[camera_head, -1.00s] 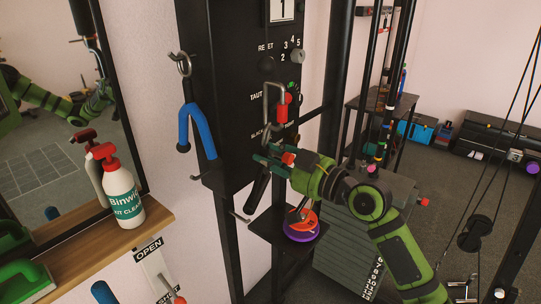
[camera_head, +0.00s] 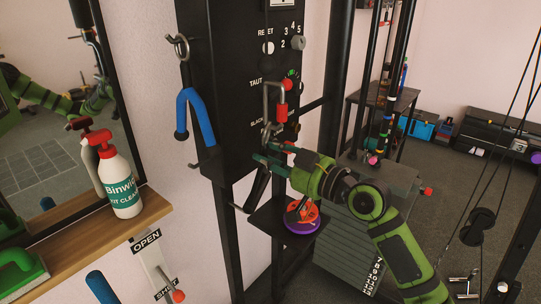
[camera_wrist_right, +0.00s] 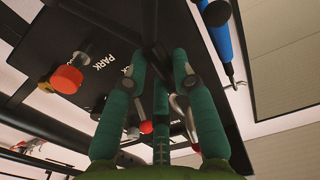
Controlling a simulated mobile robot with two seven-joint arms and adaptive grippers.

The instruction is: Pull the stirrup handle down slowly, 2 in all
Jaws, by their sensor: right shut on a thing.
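The stirrup handle shows as a dark grip bar (camera_head: 258,187) hanging at a tilt in front of the black column, with metal fittings above. My right gripper (camera_head: 276,155) is shut at this handle, and its fingers hide part of it. In the right wrist view my green fingers (camera_wrist_right: 161,75) are close together, and the grip is hard to make out. The black panel (camera_head: 225,85) carries the labels RESET, TAUT and a partly covered SLACK. A metal link with a red sleeve (camera_head: 281,110) hangs just above my gripper. My left gripper appears only as no clear part of the direct view.
A blue hooked handle (camera_head: 199,118) hangs left of the panel. A spray bottle (camera_head: 122,185) stands on a wooden shelf (camera_head: 148,212). A small black shelf (camera_head: 262,220) with a red and purple object (camera_head: 302,217) is below my gripper. A weight stack (camera_head: 345,245) stands behind my arm.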

